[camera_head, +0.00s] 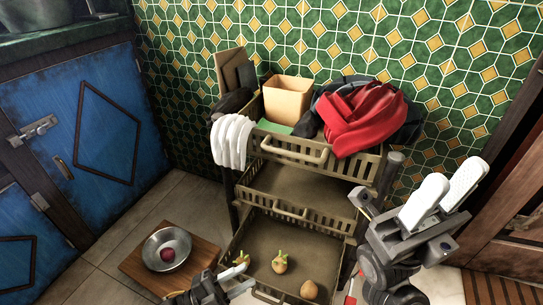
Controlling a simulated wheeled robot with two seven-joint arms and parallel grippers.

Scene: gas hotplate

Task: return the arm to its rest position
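My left gripper (249,275) is at the bottom of the picture, over the left front edge of the cart's lowest tray. Its two pale fingers are apart with nothing visible between them. My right gripper (457,174) is raised at the right, beside the cart's right post, with its white fingers pointing up and right. A gap shows between these fingers and they hold nothing. Most of my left arm is out of the picture.
A tiered cart (291,185) holds a red cloth (365,118), a tan bin (287,99) and a white striped towel (232,140). A metal bowl (153,262) sits on a wooden board (205,251). Blue cabinets (75,165) stand left.

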